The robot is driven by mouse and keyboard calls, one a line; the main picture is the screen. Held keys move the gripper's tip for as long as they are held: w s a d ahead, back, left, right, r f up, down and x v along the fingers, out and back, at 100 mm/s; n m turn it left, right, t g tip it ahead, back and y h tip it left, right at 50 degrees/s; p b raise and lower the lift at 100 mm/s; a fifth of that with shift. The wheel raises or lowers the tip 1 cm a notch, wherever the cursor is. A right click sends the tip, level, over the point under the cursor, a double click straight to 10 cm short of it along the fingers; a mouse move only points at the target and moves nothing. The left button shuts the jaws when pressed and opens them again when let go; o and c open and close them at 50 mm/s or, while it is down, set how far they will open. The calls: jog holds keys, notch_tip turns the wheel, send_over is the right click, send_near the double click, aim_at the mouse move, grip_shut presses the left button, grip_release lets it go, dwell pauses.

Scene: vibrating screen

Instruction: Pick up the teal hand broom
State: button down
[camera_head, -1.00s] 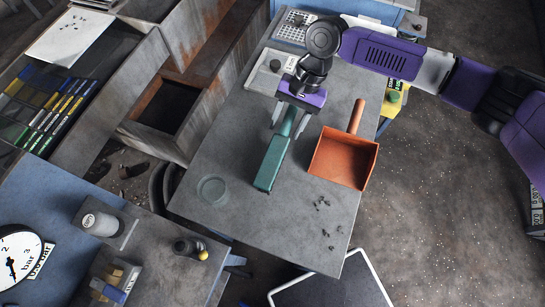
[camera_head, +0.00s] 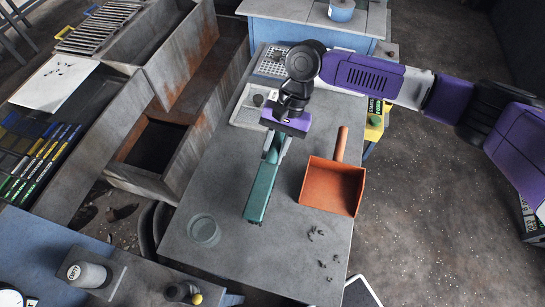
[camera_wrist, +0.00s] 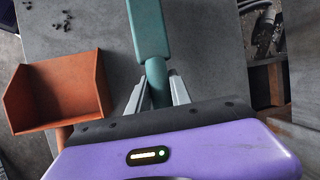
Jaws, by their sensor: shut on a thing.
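The teal hand broom (camera_head: 261,190) is over the grey table, its handle toward the back and its wide end toward the front. My gripper (camera_head: 278,143) is shut on the broom's handle. In the wrist view the teal broom (camera_wrist: 149,30) runs up from between the two grey fingers of my gripper (camera_wrist: 158,92). I cannot tell whether the broom is lifted clear of the table or still touches it.
An orange dustpan (camera_head: 331,188) lies right of the broom, and dark crumbs (camera_head: 318,236) lie in front of it. A round clear dish (camera_head: 204,230) is at the front left of the table (camera_head: 270,265). A perforated tray (camera_head: 275,62) is at the back.

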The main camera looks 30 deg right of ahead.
notch_tip(320, 180, up, 17)
jog(key=shift+r, duration=0.2)
dwell(0.3)
jog(key=c, duration=1.9)
grip_release()
grip_shut()
